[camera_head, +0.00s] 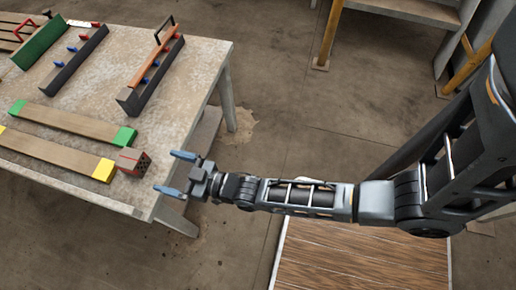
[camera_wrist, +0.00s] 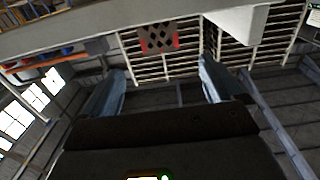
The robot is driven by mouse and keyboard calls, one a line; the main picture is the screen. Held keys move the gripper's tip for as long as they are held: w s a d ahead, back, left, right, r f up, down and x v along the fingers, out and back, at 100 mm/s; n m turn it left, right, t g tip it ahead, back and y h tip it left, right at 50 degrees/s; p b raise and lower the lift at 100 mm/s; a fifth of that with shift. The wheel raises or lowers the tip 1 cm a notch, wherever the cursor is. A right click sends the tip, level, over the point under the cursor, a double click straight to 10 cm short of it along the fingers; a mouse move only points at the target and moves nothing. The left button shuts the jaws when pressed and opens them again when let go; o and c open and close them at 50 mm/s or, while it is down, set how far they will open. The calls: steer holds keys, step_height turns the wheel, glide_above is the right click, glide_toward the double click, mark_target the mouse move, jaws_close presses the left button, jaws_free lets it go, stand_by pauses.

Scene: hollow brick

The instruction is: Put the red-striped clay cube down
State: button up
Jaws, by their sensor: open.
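The red-striped clay cube (camera_head: 134,161) sits on the table near its front right corner, close to the yellow end of a wooden plank. Its side facing my gripper shows dark holes. My gripper (camera_head: 174,173) is open and empty, to the right of the cube, at the table's edge, with its fingers pointing toward the cube. In the wrist view the cube (camera_wrist: 159,38) shows a face with dark diamond-shaped holes, beyond and between the two open fingertips (camera_wrist: 162,72). A gap separates the fingers from the cube.
On the table (camera_head: 185,108) lie a yellow-ended plank (camera_head: 55,151) and a green-ended plank (camera_head: 75,123). Long dark holders (camera_head: 75,62) with red and blue knobs stand farther back. The table's right edge is close to my gripper. Open floor (camera_head: 290,100) lies beyond it.

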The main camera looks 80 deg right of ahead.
steer(key=s+r+g, duration=0.1)
steer(key=s+r, duration=0.3)
steer(key=s, duration=0.5)
steer(key=s+r+g, duration=0.1)
steer(key=s+r, duration=0.3)
steer(key=s, duration=0.5)
steer(key=s+r+g, duration=0.1)
steer(key=s+r, duration=0.9)
steer(key=r, duration=0.5)
steer(key=shift+s, duration=0.2)
